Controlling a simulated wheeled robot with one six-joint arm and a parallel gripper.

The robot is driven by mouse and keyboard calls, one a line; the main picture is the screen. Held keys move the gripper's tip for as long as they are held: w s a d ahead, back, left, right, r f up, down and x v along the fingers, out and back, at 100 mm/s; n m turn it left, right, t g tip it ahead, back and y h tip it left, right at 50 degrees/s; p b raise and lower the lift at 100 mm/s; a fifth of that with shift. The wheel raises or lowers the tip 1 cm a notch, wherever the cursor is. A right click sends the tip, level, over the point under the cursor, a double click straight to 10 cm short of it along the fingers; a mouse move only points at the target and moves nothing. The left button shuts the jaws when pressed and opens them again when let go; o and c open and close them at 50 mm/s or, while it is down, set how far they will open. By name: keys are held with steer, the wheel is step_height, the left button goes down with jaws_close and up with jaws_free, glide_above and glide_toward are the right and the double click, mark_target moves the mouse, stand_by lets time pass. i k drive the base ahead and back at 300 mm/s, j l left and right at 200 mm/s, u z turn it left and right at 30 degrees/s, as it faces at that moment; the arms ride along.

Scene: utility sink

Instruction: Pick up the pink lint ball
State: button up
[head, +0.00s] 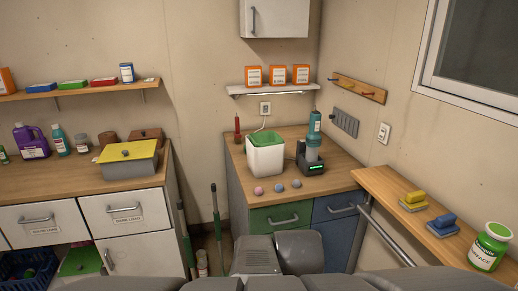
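The pink lint ball (258,190) lies on the wooden top of the corner cabinet (237,150), near its front edge. It is the leftmost of three small balls in a loose row. The pink ball is in front of a white bin with a green rim (265,158). Grey parts of my own body show along the bottom of the picture. I cannot make out my gripper's fingers.
A teal handheld device (313,135) stands in a black dock right of the bin. A wooden ledge with a metal rail (375,190) runs along the right, holding brushes and a green jar (489,247). A left counter (50,180) holds bottles and a yellow-lidded box (128,158).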

mark_target(258, 191)
steer(key=i+u, duration=0.3)
steer(key=i+l+u, duration=0.15)
steer(key=i+u, duration=0.2)
steer(key=i, duration=0.15)
steer(key=i+l+u, duration=0.3)
steer(key=i+j, duration=0.05)
steer(key=i, duration=0.05)
